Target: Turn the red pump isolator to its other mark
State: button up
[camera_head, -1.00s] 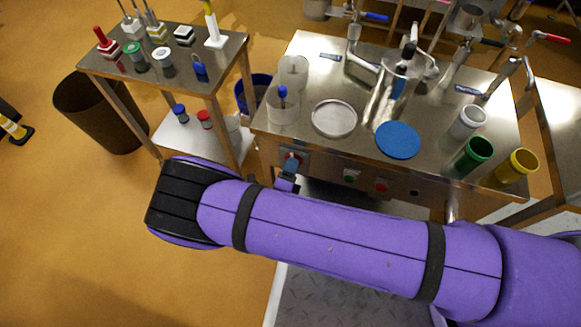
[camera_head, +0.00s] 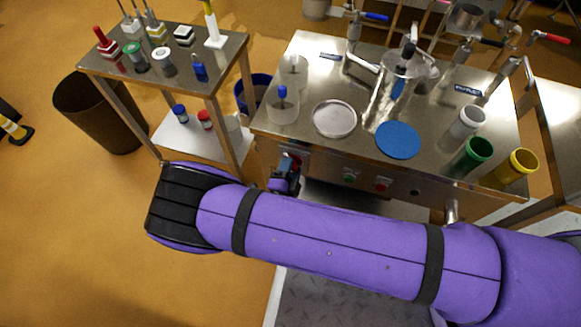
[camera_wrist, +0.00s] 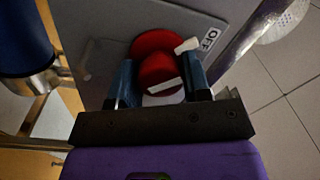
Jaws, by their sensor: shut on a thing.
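The red pump isolator (camera_wrist: 156,68) is a round red knob on a grey panel, seen in the wrist view. A white stripe (camera_wrist: 165,86) runs across its near face, and a small white tab shows at its upper right, beside the white OFF label (camera_wrist: 211,39). The other mark is not visible. My gripper (camera_wrist: 160,84) has its blue fingers on either side of the knob, shut on it. In the head view my gripper (camera_head: 286,175) is at the front left of the steel bench, and the isolator is mostly hidden there.
Green and red buttons (camera_head: 381,185) sit right of my gripper on the bench front. The steel bench (camera_head: 345,150) carries a blue disc (camera_head: 397,140), cups and pipework. A small side table (camera_head: 215,70) and a brown bin (camera_head: 100,115) stand left.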

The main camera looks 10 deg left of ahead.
dwell(0.4)
jog(key=o, duration=0.9)
jog(key=s, duration=1)
jog(key=shift+s+a+f, duration=0.3)
jog(key=shift+s+a, duration=0.1)
jog(key=shift+r, duration=0.1)
